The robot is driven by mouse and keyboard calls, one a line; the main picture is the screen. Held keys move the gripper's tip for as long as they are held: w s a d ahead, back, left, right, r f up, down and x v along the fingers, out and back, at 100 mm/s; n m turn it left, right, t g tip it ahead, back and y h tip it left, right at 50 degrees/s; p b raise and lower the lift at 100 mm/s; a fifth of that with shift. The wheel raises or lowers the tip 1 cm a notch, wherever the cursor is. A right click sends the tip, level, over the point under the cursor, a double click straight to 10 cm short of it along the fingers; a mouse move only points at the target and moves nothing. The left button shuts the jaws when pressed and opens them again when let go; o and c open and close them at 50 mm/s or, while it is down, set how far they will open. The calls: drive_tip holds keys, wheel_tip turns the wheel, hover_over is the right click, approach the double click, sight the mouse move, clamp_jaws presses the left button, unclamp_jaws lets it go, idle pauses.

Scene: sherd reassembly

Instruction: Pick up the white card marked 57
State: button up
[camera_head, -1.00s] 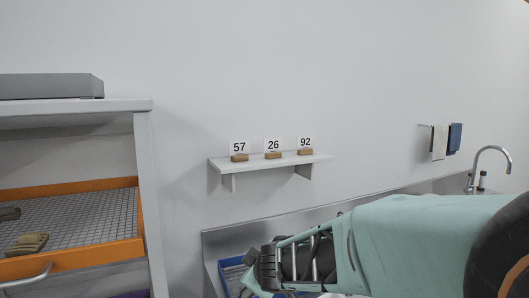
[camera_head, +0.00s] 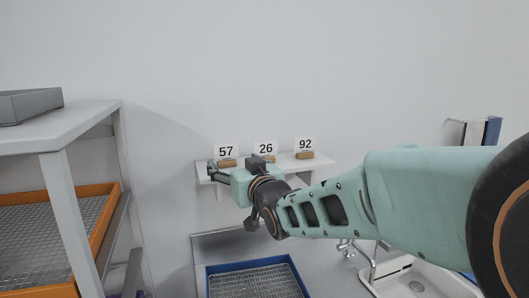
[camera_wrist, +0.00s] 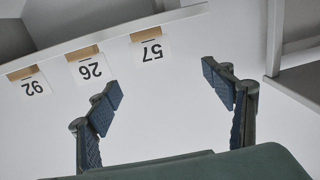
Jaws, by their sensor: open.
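The white card marked 57 (camera_head: 226,151) stands upright in a small wooden block at the left end of a white wall shelf (camera_head: 318,162). My gripper (camera_head: 214,171) is by the shelf's left end, just in front of and below this card in the head view. In the wrist view the card marked 57 (camera_wrist: 152,52) appears upside down, beyond the gap between the fingertips of my gripper (camera_wrist: 162,84). The fingers are open and empty, and I see no contact with the card.
Cards marked 26 (camera_head: 265,148) and 92 (camera_head: 304,144) stand to the right on the same shelf. A grey rack (camera_head: 75,215) with an orange-edged tray (camera_head: 107,222) stands at left. Below are a blue basket (camera_head: 255,266) and a sink (camera_head: 410,280).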

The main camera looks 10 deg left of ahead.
sight(228, 146)
drive_tip(key=shift+t, duration=0.3)
drive_tip(key=shift+w+d+r+p+x, duration=0.15)
drive_tip(key=shift+p+x, duration=0.45)
drive_tip(key=shift+x, duration=1.25)
drive_tip(key=shift+w+d+r+p+x, duration=0.1)
drive_tip(key=shift+d+r+p+x, duration=0.3)
drive_tip(key=shift+x, duration=1.45)
drive_tip(key=shift+w+d+f+p+x, duration=0.1)
drive_tip(key=shift+p+x, duration=0.65)
drive_tip(key=shift+x, duration=1.1)
drive_tip(key=shift+a, duration=0.1)
drive_tip(key=shift+r, duration=0.1)
drive_tip(key=c, duration=1)
